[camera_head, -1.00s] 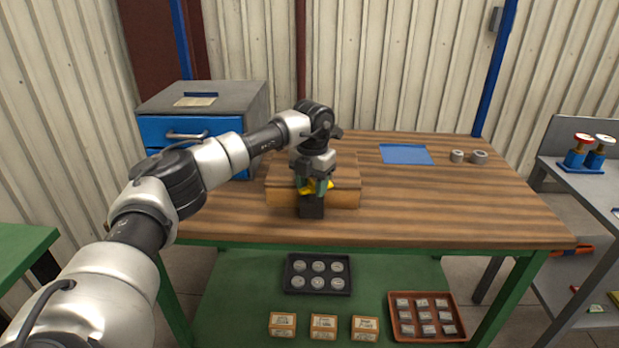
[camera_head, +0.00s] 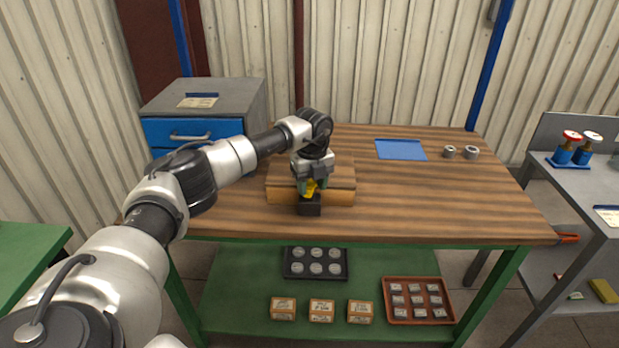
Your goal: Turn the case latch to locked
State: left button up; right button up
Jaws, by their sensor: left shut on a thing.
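The wooden case (camera_head: 341,191) sits on the workbench near its front edge, left of the middle. A black block (camera_head: 310,206) shows at the middle of its front face. The yellow latch (camera_head: 310,188) shows just above the block, partly hidden by my fingers. My left gripper (camera_head: 312,187) reaches in from the left, points down in front of the case and is shut on the yellow latch. My right gripper is not in view.
A blue-fronted drawer cabinet (camera_head: 250,98) stands at the back left of the bench. A blue mat (camera_head: 400,150) and two metal rings (camera_head: 471,153) lie to the right. The bench top (camera_head: 450,205) is clear right of the case. Trays and small boxes sit on the shelf below.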

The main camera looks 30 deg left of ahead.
pick_arm(q)
jog(key=shift+o, duration=0.2)
jog(key=n, duration=0.1)
jog(key=w+r+n+p, duration=0.1)
jog(key=shift+d+n+p, duration=0.1)
jog(key=shift+n+p, duration=0.2)
jog(key=shift+n, duration=0.1)
jog(key=shift+o, duration=0.4)
jog(key=shift+f+n+p, duration=0.1)
jog(key=shift+n+p, duration=0.25)
jog(key=shift+n, duration=0.35)
jog(key=shift+a, duration=0.2)
jog(key=o, duration=0.7)
jog(key=shift+w+f, duration=0.1)
jog(key=shift+o, duration=0.7)
jog(key=shift+f, duration=0.25)
